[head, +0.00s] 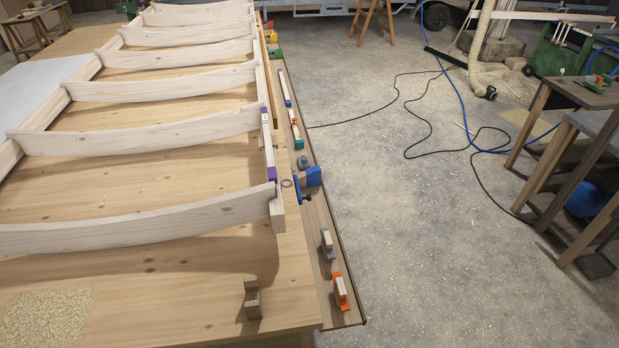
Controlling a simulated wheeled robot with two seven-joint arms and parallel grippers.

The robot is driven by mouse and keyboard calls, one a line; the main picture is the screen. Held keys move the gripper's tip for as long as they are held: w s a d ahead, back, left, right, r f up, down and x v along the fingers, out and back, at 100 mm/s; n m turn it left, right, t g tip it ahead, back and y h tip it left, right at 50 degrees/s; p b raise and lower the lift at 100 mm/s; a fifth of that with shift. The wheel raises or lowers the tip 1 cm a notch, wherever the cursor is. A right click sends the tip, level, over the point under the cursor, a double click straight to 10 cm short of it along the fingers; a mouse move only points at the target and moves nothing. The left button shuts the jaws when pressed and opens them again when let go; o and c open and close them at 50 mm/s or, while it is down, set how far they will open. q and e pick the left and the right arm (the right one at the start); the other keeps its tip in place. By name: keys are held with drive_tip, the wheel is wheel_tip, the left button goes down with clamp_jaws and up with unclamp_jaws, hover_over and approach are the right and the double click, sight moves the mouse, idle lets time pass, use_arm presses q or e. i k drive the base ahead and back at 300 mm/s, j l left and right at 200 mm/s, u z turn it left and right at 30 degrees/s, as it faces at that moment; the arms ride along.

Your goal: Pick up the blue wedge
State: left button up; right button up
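A blue block-like piece (314,176) stands at the right edge of the long wooden workbench (150,270), near the middle of the picture. It looks like the blue wedge, but its exact shape is too small to tell. A narrow upright blue part (297,189) with a dark knob is close to its left; I cannot tell whether the two are joined. A small grey-blue piece (304,162) lies just behind it. Neither of my grippers is in view.
A pale ribbed wooden frame (140,140) covers much of the bench. Along the lower ledge (322,212) are a grey-based block (327,244) and an orange-based block (341,291). A small wooden bracket (252,300) stands in front. The floor to the right is open, with cables.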

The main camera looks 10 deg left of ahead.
sight(311, 177)
drive_tip(key=i+l+z, duration=0.4)
drive_tip(key=l, duration=0.3)
drive_tip(key=i+l+z, duration=0.4)
drive_tip(key=i+l, duration=0.35)
drive_tip(key=i, duration=0.2)
drive_tip(key=i+l, duration=0.15)
drive_tip(key=i, duration=0.25)
drive_tip(key=i+l, duration=0.2)
drive_tip(key=i, duration=0.2)
drive_tip(key=i+u, duration=0.3)
drive_tip(key=u, duration=0.15)
drive_tip(key=i+l+u, duration=0.15)
drive_tip(key=i+u, duration=0.25)
drive_tip(key=i+l+u, duration=0.15)
drive_tip(key=u, duration=0.3)
drive_tip(key=i+l+u, duration=0.25)
drive_tip(key=u, duration=0.15)
